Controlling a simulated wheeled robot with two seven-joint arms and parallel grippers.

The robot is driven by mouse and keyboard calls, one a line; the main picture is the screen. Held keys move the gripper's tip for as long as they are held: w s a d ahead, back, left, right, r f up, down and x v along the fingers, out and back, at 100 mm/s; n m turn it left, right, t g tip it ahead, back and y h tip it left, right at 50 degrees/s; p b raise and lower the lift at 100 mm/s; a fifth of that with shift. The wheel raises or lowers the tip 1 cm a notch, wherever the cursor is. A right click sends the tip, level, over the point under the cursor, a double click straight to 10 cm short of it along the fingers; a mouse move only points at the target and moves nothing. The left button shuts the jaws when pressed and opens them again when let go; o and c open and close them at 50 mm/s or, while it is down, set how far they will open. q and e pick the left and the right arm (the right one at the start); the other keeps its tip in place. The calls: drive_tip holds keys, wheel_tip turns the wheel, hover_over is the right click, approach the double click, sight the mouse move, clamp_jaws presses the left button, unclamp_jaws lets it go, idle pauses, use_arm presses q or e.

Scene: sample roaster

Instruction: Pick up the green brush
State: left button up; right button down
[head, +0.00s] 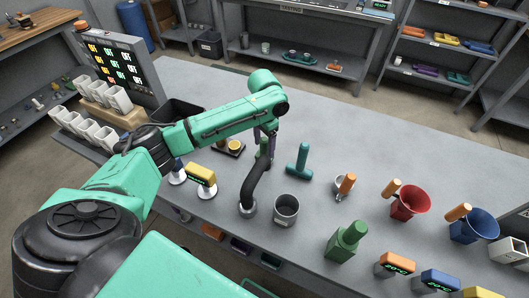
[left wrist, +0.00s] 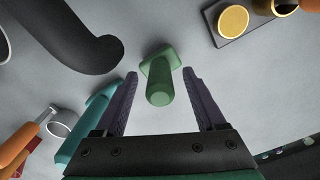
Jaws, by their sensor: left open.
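A green brush (left wrist: 160,82) with a rounded upright handle and a squarish base shows in the left wrist view, standing on the grey table. My left gripper (left wrist: 160,74) is open, with its two dark purple fingers on either side of the brush. Gaps show between the handle and both fingers. In the head view my left gripper (head: 265,138) points down, and a bit of the green brush (head: 264,147) shows at its fingers; the rest is partly hidden by the gripper and a black curved pipe. My right gripper is not in view.
The black curved pipe (head: 253,186) stands close to the brush. A teal T-shaped tool (head: 299,162) lies to its right, and a grey cup (head: 286,210) is nearer. A green block-shaped object (head: 346,241) and red (head: 409,203) and blue (head: 474,226) funnels stand further right.

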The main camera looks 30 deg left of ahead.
use_arm(q)
drive_tip(key=shift+f, duration=0.95)
clamp_jaws()
drive_tip(key=shift+r, duration=0.15)
